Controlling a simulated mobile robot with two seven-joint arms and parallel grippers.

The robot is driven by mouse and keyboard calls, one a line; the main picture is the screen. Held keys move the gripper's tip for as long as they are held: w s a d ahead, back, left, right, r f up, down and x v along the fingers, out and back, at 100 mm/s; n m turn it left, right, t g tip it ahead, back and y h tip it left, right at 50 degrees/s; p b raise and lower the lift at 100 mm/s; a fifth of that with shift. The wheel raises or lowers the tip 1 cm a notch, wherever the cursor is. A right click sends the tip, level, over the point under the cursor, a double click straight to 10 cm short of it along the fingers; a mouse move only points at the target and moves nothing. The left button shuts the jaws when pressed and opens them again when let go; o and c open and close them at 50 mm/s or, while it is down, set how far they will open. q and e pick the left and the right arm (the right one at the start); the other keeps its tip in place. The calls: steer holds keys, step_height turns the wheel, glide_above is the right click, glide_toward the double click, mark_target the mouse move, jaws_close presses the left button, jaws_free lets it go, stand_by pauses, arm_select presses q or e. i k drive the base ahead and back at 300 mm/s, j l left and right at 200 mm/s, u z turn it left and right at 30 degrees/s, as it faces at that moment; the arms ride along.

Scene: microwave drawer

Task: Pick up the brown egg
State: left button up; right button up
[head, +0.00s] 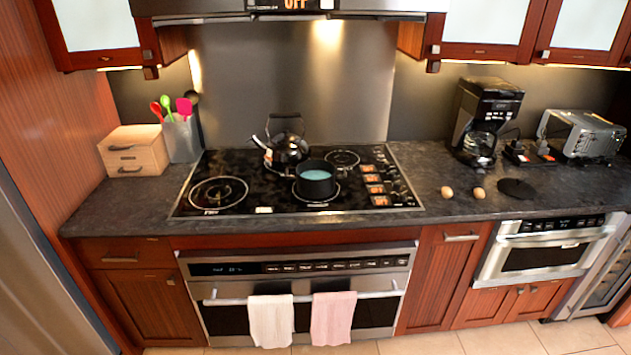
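Two small eggs lie on the dark countertop, to the right of the stove in the head view. The left one (447,192) looks light brown, and the right one (479,193) looks a similar tan. They are a short gap apart, and at this size I cannot tell clearly which is browner. Neither of my grippers shows in the head view, and nothing is touching the eggs.
A black round mat (516,188) lies right of the eggs, with a coffee maker (487,118) and toaster (582,134) behind. A pot (315,182) and kettle (287,149) stand on the cooktop (250,204). The microwave drawer (545,257) is shut below the counter.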

mark_target(447, 192)
steer(key=i+l, duration=0.2)
steer(key=l, duration=0.15)
steer(key=i+l+u, duration=0.15)
steer(key=l, duration=0.25)
steer(key=i+l, duration=0.2)
steer(key=l, duration=0.15)
steer(key=u, duration=0.05)
